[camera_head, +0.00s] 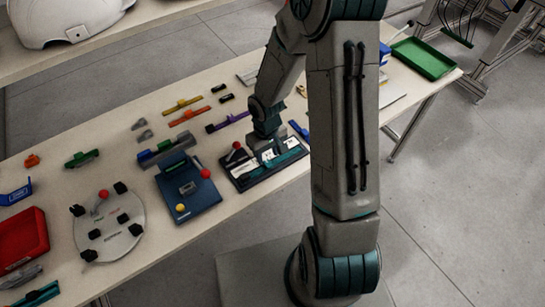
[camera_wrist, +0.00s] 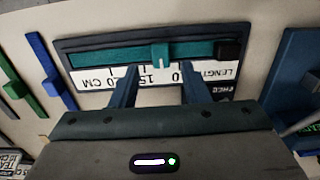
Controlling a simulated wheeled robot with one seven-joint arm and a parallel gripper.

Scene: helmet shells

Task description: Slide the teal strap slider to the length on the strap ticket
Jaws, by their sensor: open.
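The strap board (camera_wrist: 66,46) is a dark frame with a teal strap track (camera_wrist: 105,54) and a white length scale (camera_wrist: 90,80), upside down in the wrist view. The teal slider (camera_wrist: 160,55) is a lighter block on the track, its tab pointing at the scale close to the 15 mark. My gripper (camera_wrist: 159,72) is open, its fingers over the scale on either side of the tab, with a gap on each side. The fingers hide parts of the scale. In the head view my gripper (camera_head: 268,150) is over the board (camera_head: 238,180).
A white card (camera_wrist: 10,160), partly readable as "TEA", is cut off at the lower left of the wrist view. A black block (camera_wrist: 229,49) sits at the track's right end. A blue slider (camera_wrist: 52,86) and a green one (camera_wrist: 16,89) lie left. A blue panel (camera_head: 205,190) stands beside the board.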

